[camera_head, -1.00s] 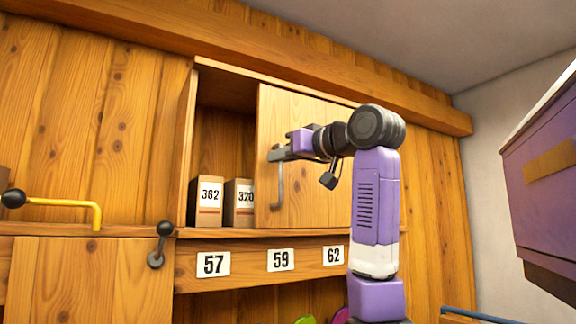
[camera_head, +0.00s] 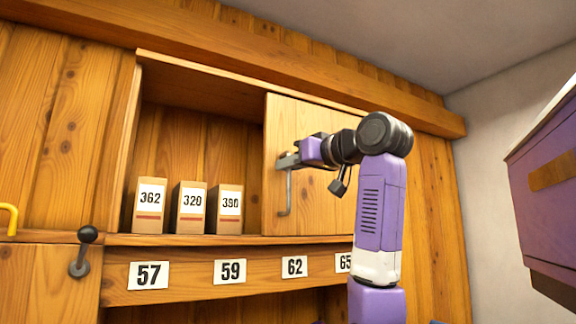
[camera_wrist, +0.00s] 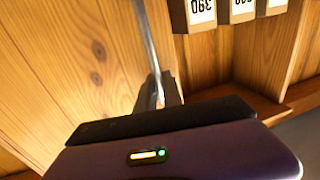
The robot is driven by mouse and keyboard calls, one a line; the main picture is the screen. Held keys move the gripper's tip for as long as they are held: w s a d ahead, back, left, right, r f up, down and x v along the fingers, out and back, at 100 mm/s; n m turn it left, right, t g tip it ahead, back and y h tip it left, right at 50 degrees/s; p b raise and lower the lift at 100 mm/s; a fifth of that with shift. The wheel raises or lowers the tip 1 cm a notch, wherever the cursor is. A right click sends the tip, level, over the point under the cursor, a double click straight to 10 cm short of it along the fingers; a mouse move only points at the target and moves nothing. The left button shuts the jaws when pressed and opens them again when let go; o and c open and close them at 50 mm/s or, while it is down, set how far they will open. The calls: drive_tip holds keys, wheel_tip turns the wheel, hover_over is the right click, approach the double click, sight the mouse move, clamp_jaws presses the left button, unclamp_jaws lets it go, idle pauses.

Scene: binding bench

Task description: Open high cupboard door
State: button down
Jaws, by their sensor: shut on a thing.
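The high cupboard door (camera_head: 318,210) is a pale wooden panel covering the right part of the cupboard (camera_head: 187,75). The left part of the cupboard stands open. A grey metal bar handle (camera_head: 285,195) hangs upright near the door's left edge. My gripper (camera_head: 288,161) is shut on the upper part of the handle, reaching in from the right. In the wrist view the handle (camera_wrist: 150,40) runs down between the dark fingers (camera_wrist: 160,95), beside the door's wooden face (camera_wrist: 60,60). The fingertips are partly hidden by the gripper body.
Boxes labelled 362 (camera_head: 149,208), 320 (camera_head: 188,210) and 390 (camera_head: 225,212) stand inside on the left. Number plates line the shelf edge (camera_head: 200,265) below. A black-knobbed lever (camera_head: 86,236) is at lower left. A purple cabinet (camera_head: 548,190) hangs at the right.

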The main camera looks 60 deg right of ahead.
drive_tip(key=c, duration=1.5)
unclamp_jaws()
drive_tip(key=b+v, duration=0.3)
drive_tip(key=v, duration=0.4)
drive_tip(key=shift+s+a, duration=0.15)
drive_tip(key=shift+s, duration=0.2)
